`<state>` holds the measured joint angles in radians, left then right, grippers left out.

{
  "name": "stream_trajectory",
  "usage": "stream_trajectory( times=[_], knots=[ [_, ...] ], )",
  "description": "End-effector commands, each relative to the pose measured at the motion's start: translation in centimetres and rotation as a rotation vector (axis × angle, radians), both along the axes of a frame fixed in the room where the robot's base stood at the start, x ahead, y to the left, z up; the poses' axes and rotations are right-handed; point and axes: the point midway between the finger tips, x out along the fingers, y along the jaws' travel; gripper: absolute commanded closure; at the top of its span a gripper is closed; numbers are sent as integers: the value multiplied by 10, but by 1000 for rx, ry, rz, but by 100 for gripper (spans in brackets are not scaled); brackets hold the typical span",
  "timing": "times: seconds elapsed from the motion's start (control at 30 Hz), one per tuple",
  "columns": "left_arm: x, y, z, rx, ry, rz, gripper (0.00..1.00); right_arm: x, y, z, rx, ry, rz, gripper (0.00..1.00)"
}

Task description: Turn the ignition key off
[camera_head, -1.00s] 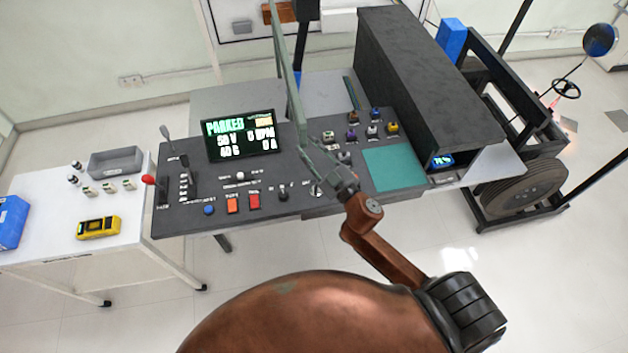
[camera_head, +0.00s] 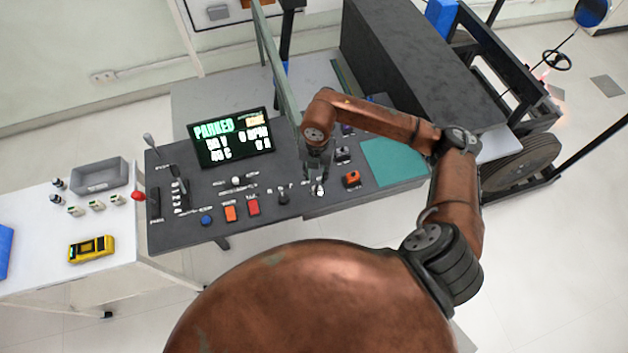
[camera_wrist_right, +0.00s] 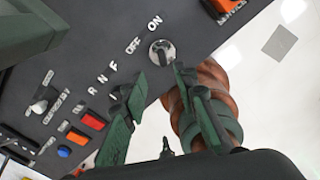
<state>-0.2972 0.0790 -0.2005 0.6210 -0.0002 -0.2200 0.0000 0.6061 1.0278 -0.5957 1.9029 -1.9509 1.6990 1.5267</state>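The ignition switch (camera_wrist_right: 161,52) is a round silver key cylinder on the dark console, with OFF and ON printed beside it in the right wrist view. A small key shape stands on it; whether it points to OFF or ON I cannot tell. In the head view the switch (camera_head: 320,190) shows small and pale near the console's front edge. My right gripper (camera_wrist_right: 160,80) is open, its two green fingers apart and empty, with the switch just beyond the fingertips. In the head view my right gripper (camera_head: 318,165) hangs over the console just behind the switch. My left gripper is not in view.
The console (camera_head: 290,208) carries a display (camera_head: 230,138) reading PARKED, a lever, a blue button (camera_head: 206,221), orange and red buttons, and an orange-topped control (camera_head: 351,179). A greenish post (camera_head: 275,70) rises close behind my gripper. A white table (camera_head: 130,250) stands left.

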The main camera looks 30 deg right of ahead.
Motion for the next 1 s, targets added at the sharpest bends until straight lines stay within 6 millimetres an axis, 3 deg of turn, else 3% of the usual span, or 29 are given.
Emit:
stream_trajectory(
  times=[0.53,0.9,1.0],
  knots=[
    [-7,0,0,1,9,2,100,-1,-5,-70,-17,5,-8,73],
    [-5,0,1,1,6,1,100,-1,-4,-77,-16,4,-6,73],
    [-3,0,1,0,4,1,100,-1,-4,-77,-16,4,-6,79]
  ],
)
